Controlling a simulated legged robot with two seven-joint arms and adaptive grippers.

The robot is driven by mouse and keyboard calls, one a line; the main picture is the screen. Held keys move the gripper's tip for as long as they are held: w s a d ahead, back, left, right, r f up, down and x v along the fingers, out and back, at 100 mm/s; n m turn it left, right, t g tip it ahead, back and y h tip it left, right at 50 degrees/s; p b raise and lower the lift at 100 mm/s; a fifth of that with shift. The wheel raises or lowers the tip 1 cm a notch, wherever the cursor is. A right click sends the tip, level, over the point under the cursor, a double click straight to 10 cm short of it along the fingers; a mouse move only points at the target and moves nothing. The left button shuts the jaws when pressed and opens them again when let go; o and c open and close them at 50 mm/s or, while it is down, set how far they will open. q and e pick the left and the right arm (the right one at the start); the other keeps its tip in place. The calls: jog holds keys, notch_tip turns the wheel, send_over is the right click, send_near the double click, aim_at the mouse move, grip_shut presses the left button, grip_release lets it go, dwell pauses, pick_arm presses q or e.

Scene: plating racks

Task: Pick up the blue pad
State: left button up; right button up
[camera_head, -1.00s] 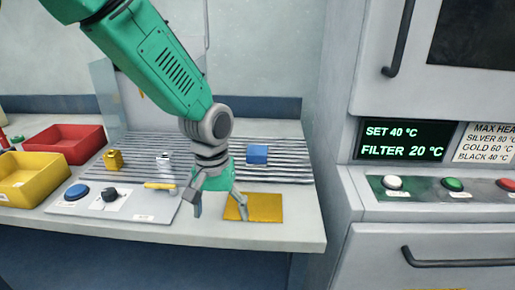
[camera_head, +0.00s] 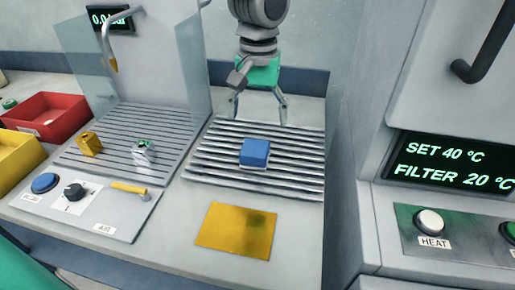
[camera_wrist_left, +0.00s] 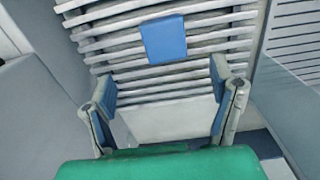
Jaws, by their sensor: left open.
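The blue pad (camera_head: 254,152) is a small blue block lying on the right-hand slatted rack (camera_head: 215,160). In the left wrist view the blue pad (camera_wrist_left: 164,40) lies on the slats beyond the fingertips. My left gripper (camera_head: 259,108) is open and empty, fingers pointing down, at the back edge of the rack behind the pad. Its spread fingers also show in the left wrist view (camera_wrist_left: 162,85), with nothing between them. The pad is apart from both fingers. My right gripper is not in view.
A yellow plate (camera_head: 237,230) lies on the counter in front of the rack. A brass block (camera_head: 89,144) and a silver piece (camera_head: 144,152) stand on the left rack. A clear panel (camera_head: 193,65) rises left of the gripper. A grey cabinet (camera_head: 355,180) stands right.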

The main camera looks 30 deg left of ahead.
aim_at(253, 146)
pick_arm(q)
jog(key=f, duration=0.3)
jog(key=d+f, duration=0.1)
jog(key=f, duration=0.1)
jog(key=shift+w, duration=0.15)
jog(key=shift+a+f+b, duration=0.2)
jog(key=shift+f+b, duration=0.1)
jog(key=shift+f, duration=0.05)
jog(key=shift+a+f, duration=0.15)
jog(key=shift+a, duration=0.1)
jog(key=f, duration=0.1)
jog(key=a+f, duration=0.1)
jog(key=shift+s+a+f, duration=0.2)
jog(key=shift+s+f, duration=0.05)
jog(key=shift+f, duration=0.15)
jog(key=shift+d+f+b, duration=0.2)
jog(key=shift+f+b, duration=0.2)
jog(key=shift+f, duration=0.75)
jog(key=shift+d, duration=0.3)
jog(key=shift+c, duration=0.4)
jog(key=c, duration=0.7)
jog(key=shift+a, duration=0.1)
jog(key=c, duration=0.5)
jog(key=shift+a, duration=0.2)
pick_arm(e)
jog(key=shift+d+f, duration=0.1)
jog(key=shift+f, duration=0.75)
